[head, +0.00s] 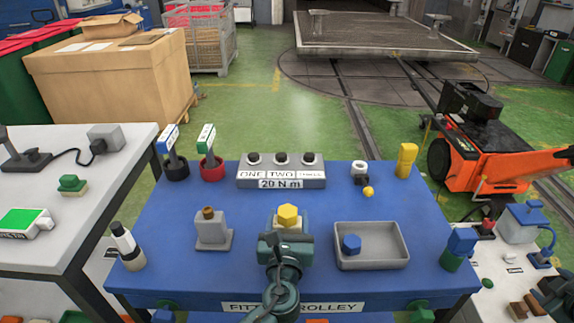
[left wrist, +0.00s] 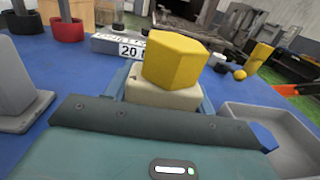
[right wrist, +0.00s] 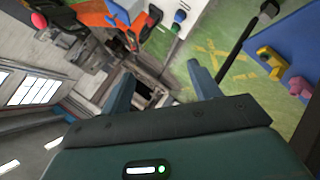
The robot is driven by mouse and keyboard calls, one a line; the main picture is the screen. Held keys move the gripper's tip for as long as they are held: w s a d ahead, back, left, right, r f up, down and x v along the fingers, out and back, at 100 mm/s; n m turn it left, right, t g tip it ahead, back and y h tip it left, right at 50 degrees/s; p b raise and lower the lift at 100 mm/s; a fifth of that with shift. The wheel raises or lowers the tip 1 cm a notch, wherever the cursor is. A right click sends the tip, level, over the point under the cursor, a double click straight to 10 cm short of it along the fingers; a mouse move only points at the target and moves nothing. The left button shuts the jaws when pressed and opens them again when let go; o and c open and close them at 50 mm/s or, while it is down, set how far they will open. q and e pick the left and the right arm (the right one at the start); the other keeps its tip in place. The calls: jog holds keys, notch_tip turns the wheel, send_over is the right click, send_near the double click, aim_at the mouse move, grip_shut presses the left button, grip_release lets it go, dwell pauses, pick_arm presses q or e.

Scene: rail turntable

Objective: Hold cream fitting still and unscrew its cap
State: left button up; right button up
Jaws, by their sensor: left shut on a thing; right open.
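The cream fitting (left wrist: 160,92) stands on the blue trolley top with a yellow hexagonal cap (head: 288,215) on its upper end. The cap also shows large in the left wrist view (left wrist: 175,60). My left gripper (head: 286,240) is shut on the cream fitting, below the cap; its fingers are partly hidden by the fitting and its own body. My right gripper (right wrist: 162,90) is open and empty. It is off the trolley's right side, with floor and machinery beyond its fingers, and only part of that arm shows at the head view's lower right corner.
A grey tray (head: 400,262) with a blue hexagonal piece (head: 351,244) lies right of the fitting. A grey block with a brown stub (head: 211,230) stands left. A "20 N m" button box (head: 281,181) is behind. A yellow ball (head: 368,191) lies behind the tray.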

jog(key=w+d+r+h, duration=0.1)
jog(key=d+r, duration=0.4)
jog(key=d, duration=0.1)
jog(key=w+a+m+g+y, duration=0.1)
jog(key=w+a+m, duration=0.2)
jog(key=w+a, duration=0.9)
jog(key=w+a+r+g+y, duration=0.1)
jog(key=w+a+r, duration=0.2)
jog(key=a, duration=0.3)
jog(key=w+a+r+y, duration=0.1)
jog(key=w+a+r, duration=0.2)
jog(key=a, duration=0.4)
notch_tip(320, 180, up, 17)
jog(key=m+g+y, duration=0.2)
jog(key=m+g, duration=0.3)
jog(key=g, duration=0.1)
send_over(288, 211)
jog(key=s, duration=0.2)
jog(key=f, duration=0.4)
jog(key=w+f, duration=0.1)
jog(key=f, duration=0.2)
jog(key=w+f, duration=0.1)
jog(key=f, duration=0.3)
jog(key=shift+f, duration=0.35)
